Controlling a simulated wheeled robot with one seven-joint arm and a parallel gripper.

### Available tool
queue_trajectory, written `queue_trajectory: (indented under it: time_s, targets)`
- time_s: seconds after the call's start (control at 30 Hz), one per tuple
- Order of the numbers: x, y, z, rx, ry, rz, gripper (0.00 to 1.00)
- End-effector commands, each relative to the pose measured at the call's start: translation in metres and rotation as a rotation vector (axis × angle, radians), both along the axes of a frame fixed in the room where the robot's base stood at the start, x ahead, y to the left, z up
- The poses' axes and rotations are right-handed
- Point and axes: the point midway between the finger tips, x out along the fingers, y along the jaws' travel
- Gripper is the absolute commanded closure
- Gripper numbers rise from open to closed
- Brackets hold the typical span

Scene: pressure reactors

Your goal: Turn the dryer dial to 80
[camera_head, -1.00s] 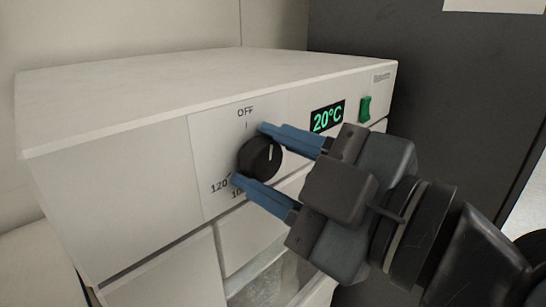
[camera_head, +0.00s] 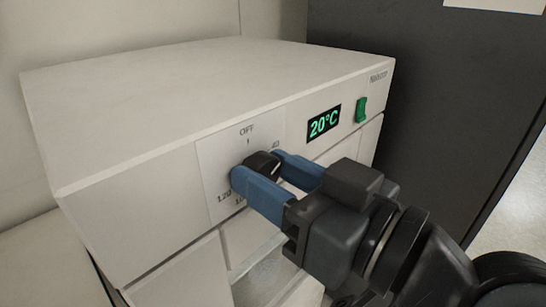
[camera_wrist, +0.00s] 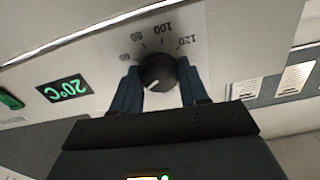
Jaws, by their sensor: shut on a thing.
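The dryer (camera_head: 130,100) is a white box with a green 20°C display (camera_head: 324,121). Its black round dial (camera_head: 263,162) sits on a pale scale plate with OFF above, 40 at upper right and 120 at lower left. My gripper (camera_head: 259,168) is shut on the dial, one blue finger on each side. In the wrist view the dial (camera_wrist: 158,71) shows between the fingers, its white mark pointing to the lower left of the picture. There 100 and 120 show upside down, away from the mark. The fingers hide part of the scale in the head view.
A green switch (camera_head: 361,110) is right of the display. A dark panel (camera_head: 440,110) stands to the right of the dryer. White drawer-like fronts (camera_head: 180,275) and a clear-looking opening are below the dial. The dryer's top is bare.

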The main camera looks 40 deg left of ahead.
Motion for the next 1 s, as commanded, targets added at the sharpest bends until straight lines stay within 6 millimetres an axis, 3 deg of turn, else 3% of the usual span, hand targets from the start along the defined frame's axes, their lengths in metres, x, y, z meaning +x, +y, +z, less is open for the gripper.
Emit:
queue_trajectory:
  time_s: [1.0]
  targets:
    - [0.0014, -0.0005, 0.0021, 0.072, 0.965, -0.002, 0.87]
